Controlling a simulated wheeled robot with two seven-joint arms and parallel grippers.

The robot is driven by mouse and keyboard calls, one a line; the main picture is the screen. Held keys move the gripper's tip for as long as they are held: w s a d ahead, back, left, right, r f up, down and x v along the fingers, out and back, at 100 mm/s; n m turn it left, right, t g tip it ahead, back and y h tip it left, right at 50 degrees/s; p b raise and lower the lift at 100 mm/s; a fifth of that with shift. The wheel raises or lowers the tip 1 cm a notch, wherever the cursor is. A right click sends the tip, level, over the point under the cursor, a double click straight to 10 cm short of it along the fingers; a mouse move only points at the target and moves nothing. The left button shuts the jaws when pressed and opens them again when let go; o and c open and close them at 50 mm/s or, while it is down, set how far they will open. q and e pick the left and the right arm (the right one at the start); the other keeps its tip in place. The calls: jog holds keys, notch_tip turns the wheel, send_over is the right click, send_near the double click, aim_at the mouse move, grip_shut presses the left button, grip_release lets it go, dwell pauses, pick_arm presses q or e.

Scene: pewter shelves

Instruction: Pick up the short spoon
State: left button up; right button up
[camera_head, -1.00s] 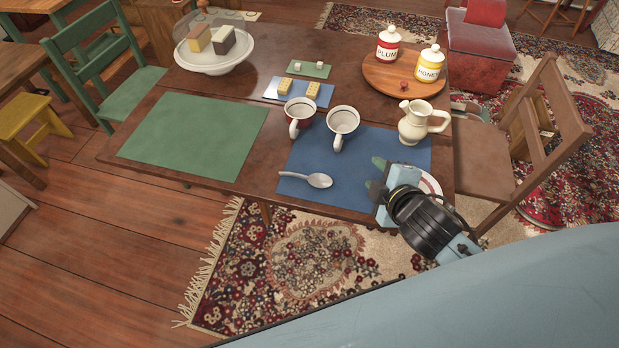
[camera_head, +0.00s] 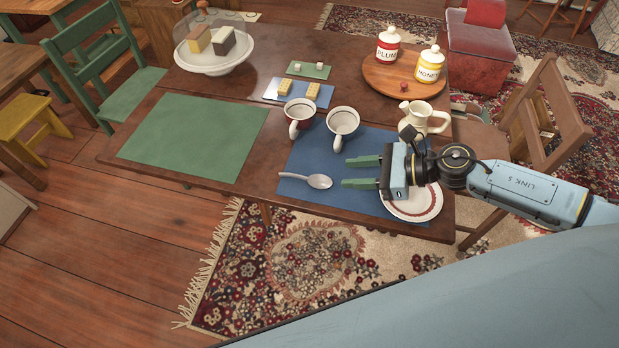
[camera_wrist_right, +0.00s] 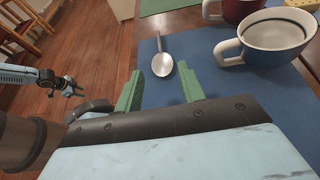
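The short spoon (camera_head: 320,181) is grey and shiny. It lies on the blue placemat (camera_head: 378,203), bowl to the right and handle to the left. My right gripper (camera_head: 346,172) is open and empty, its green fingers pointing left at the spoon's bowl, a short gap away. In the right wrist view the spoon (camera_wrist_right: 163,64) lies ahead between the open fingertips (camera_wrist_right: 161,76), not touched. My left gripper (camera_wrist_right: 74,88) shows small at the left of the right wrist view, off beside the table; its finger opening is too small to tell.
Two cups (camera_head: 342,122) (camera_head: 299,115) stand behind the spoon. A cream jug (camera_head: 427,118) stands behind my right gripper, and a red-rimmed plate (camera_head: 424,207) lies partly beneath it. A green placemat (camera_head: 195,135) with nothing on it lies to the left.

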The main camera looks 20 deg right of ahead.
aim_at(306, 177)
jog(key=x, duration=1)
jog(key=shift+w+a+f, duration=0.1)
jog(key=shift+a+f, duration=0.15)
grip_shut()
